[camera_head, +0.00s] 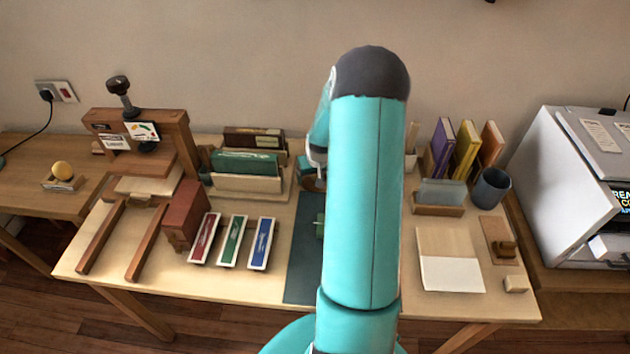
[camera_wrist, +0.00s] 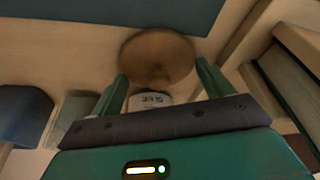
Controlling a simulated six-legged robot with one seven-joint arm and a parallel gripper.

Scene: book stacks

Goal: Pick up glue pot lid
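In the wrist view a round brown lid (camera_wrist: 157,58) with a small knob in its middle lies just past my fingertips. Whether the lid rests fully on the pot cannot be told. My gripper (camera_wrist: 162,73) is open, its two green fingers spread to either side of the lid and pot. No clear grip on the lid shows.
A dark mat (camera_head: 303,250) lies mid-table. Left of it are red, green and blue trays (camera_head: 232,241) and a book rack (camera_head: 247,184). To the right stand upright books (camera_head: 441,148) and a grey cup (camera_head: 491,188).

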